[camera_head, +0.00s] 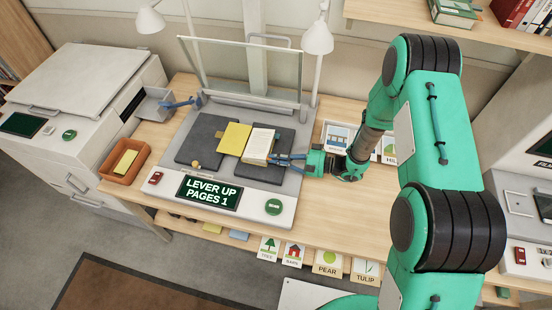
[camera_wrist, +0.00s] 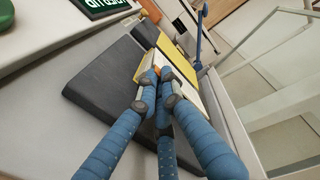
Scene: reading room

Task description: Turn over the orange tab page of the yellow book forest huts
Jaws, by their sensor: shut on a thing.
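The yellow book (camera_head: 235,138) lies open on the dark grey cradle (camera_head: 200,135) of the scanner, yellow on the left and a pale page block (camera_head: 259,145) on the right. The yellow book (camera_wrist: 168,48) also shows in the wrist view, beyond my fingers. My gripper (camera_head: 272,157) reaches in from the right, its blue fingers at the near right edge of the page block. In the wrist view my gripper (camera_wrist: 154,76) is closed, with a bit of orange at its fingertips. It is shut on the orange tab page, whose edge is mostly hidden by the fingers. The title cannot be read.
A sign (camera_head: 208,192) on the scanner reads "LEVER UP PAGES 1". A glass plate (camera_head: 240,70) stands raised behind the cradle. A blue lever (camera_head: 183,103) is at the left. An orange tray (camera_head: 113,172) stands left; picture cards (camera_head: 338,138) stand right. Two lamps hang above.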

